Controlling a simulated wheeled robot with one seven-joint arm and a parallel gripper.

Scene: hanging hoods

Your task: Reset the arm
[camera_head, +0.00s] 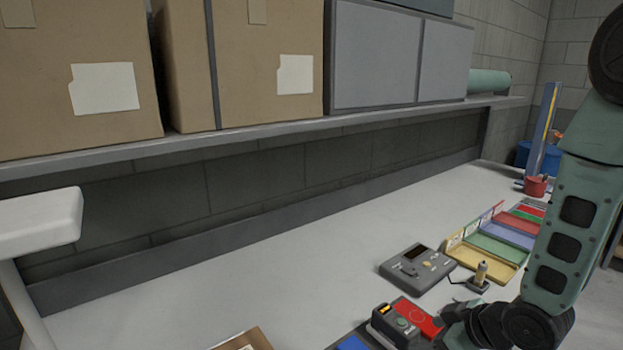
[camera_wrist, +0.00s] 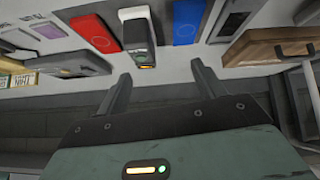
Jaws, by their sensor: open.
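My arm (camera_head: 568,235) comes down along the right side of the head view, bent low over the workbench. My gripper (camera_wrist: 160,75) shows in the wrist view with its two fingers apart and nothing between them. A dark device with a small lit display (camera_head: 400,322) stands on the bench near the arm's lower end. It also shows in the wrist view (camera_wrist: 137,35), just beyond the fingertips and apart from them. My gripper's fingers cannot be made out in the head view.
A red pad (camera_head: 420,317) and a blue pad (camera_head: 352,343) flank the device. A grey control box (camera_head: 417,268), a soldering-iron stand (camera_head: 479,278) and coloured trays (camera_head: 487,252) lie close by. The bench's middle is clear.

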